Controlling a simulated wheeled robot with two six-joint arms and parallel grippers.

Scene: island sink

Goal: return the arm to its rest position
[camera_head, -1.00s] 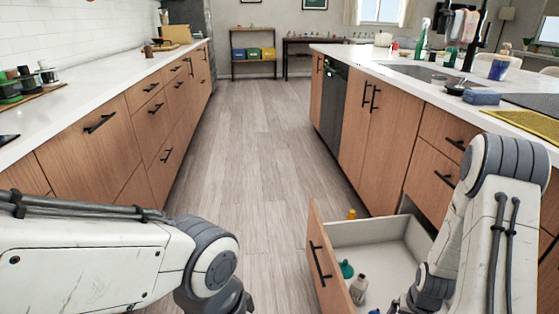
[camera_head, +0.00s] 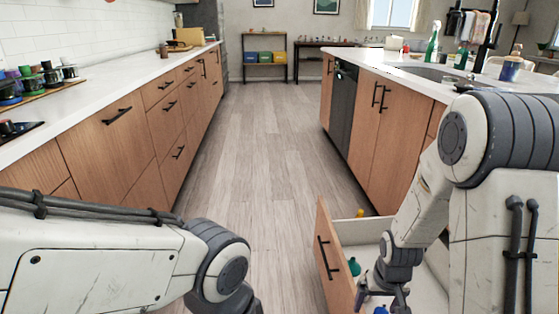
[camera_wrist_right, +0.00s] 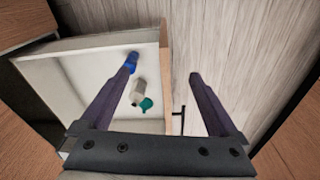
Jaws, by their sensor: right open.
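My right arm (camera_head: 500,190) reaches down from the right over an open drawer (camera_head: 328,262). My right gripper (camera_head: 384,296) is above the drawer near its front panel, partly cut off by the bottom edge. In the right wrist view the gripper (camera_wrist_right: 162,74) has its two fingers wide apart, with nothing held between them. My left arm (camera_head: 100,255) lies across the lower left; its gripper is below the picture.
The drawer holds a blue bottle (camera_wrist_right: 131,62), a whitish bottle (camera_wrist_right: 138,93) and a teal bottle (camera_wrist_right: 146,104). A yellow-topped item (camera_head: 360,213) shows at its far side. The island counter (camera_head: 400,78) is at right, a long counter (camera_head: 150,92) at left. The floor (camera_head: 262,150) between is clear.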

